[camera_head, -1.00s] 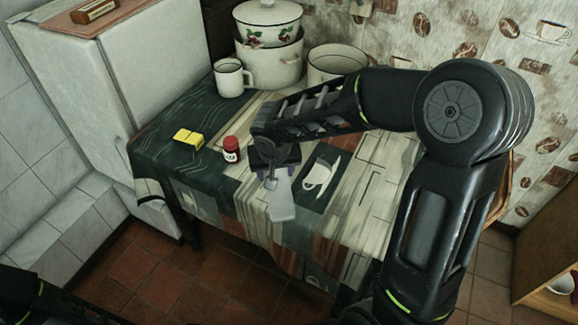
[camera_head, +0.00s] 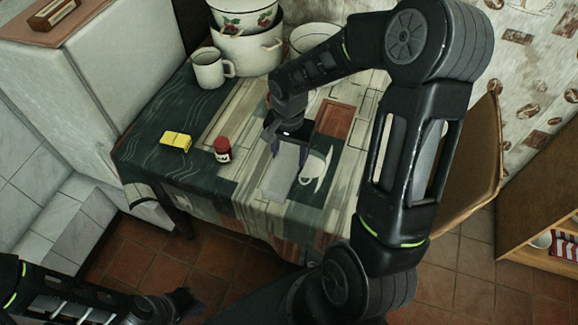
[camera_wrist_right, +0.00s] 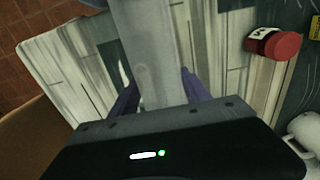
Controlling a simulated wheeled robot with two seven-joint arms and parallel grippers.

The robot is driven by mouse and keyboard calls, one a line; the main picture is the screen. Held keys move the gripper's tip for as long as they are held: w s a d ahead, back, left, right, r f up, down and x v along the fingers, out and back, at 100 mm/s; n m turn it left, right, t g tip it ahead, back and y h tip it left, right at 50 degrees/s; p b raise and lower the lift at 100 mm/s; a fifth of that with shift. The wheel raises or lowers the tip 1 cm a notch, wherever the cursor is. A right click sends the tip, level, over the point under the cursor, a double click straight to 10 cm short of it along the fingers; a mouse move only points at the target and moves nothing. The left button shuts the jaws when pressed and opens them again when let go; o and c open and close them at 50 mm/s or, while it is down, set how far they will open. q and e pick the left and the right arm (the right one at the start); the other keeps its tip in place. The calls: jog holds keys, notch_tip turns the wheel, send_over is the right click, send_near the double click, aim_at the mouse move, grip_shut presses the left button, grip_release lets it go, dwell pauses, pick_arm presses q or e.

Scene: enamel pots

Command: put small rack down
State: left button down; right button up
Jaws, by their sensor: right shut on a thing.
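The small rack (camera_head: 283,172) looks like a pale grey flat slat. My right gripper (camera_head: 288,148) is shut on it over the patterned tablecloth, right of the red-capped jar. In the right wrist view the small rack (camera_wrist_right: 148,45) runs away from between the purple fingers of my right gripper (camera_wrist_right: 160,93). I cannot tell whether its far end touches the cloth. My left gripper (camera_head: 185,305) is at the lower left, low in front of the table; its fingers are dark and unclear.
The table (camera_head: 200,195) holds a red-capped jar (camera_head: 222,150), a yellow block (camera_head: 176,141), a white mug (camera_head: 210,68) and enamel pots (camera_head: 250,50) at the back. The jar (camera_wrist_right: 273,43) is near the rack in the wrist view. Cloth at the front is clear.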

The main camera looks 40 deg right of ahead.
aim_at(289, 164)
jog(key=shift+f, duration=1.1)
jog(key=shift+f, duration=1.85)
jog(key=shift+f, duration=0.2)
jog(key=o, duration=1.5)
jog(key=shift+r, duration=0.1)
jog(key=shift+r, duration=0.1)
notch_tip(289, 164, up, 12)
jog(key=shift+b, duration=0.55)
